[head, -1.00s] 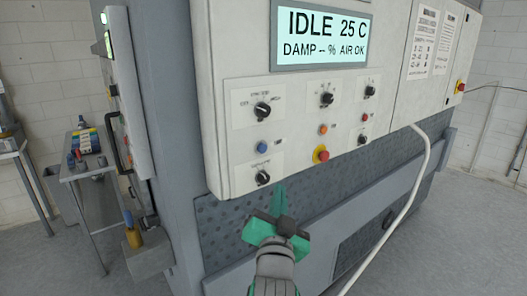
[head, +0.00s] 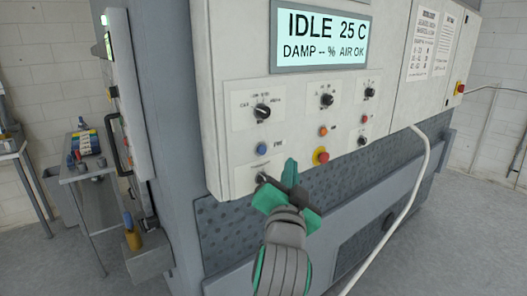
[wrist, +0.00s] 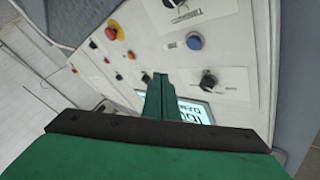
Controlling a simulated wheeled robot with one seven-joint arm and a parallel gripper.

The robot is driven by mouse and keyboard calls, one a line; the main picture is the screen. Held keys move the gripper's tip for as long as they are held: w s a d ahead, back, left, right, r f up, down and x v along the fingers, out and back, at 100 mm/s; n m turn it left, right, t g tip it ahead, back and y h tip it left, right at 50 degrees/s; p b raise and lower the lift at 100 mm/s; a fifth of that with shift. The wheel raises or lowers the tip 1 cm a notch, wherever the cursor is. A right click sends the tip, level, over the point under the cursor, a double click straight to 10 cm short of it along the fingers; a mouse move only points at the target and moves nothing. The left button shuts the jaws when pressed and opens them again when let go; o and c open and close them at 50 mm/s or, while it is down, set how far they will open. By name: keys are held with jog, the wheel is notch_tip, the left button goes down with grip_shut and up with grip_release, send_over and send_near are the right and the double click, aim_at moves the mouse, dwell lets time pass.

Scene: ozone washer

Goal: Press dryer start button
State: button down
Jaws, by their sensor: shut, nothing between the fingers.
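The dryer's control panel (head: 222,130) carries several buttons and knobs. A blue button (head: 261,149) sits at lower left, between two black knobs; it also shows in the wrist view (wrist: 194,41). An orange button (head: 323,131) and a small red button (head: 364,118) sit further right. I cannot read which label marks dryer start. My gripper (head: 264,183) is shut and empty, in front of the panel's lower edge, below and right of the blue button. It partly covers the lower left knob. In the wrist view its green fingertips (wrist: 157,78) appear apart from the blue button.
A large red mushroom button with a yellow base (head: 321,156) is right of my gripper. The display (head: 322,36) reads IDLE 25 C, DAMP -- %, AIR OK. A white hose (head: 412,185) hangs at the right. A side table (head: 86,168) stands at the left.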

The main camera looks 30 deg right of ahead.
aim_at(262, 150)
jog(key=w, duration=0.7)
jog(key=shift+w+a, duration=0.15)
jog(key=shift+a, duration=0.1)
jog(key=shift+w, duration=0.1)
dwell(0.8)
jog(key=shift+a, duration=0.2)
jog(key=shift+d, duration=0.1)
jog(key=shift+s+d, duration=0.15)
jog(key=shift+s, duration=0.05)
jog(key=shift+w, duration=0.15)
dwell(0.3)
jog(key=shift+w, duration=0.5)
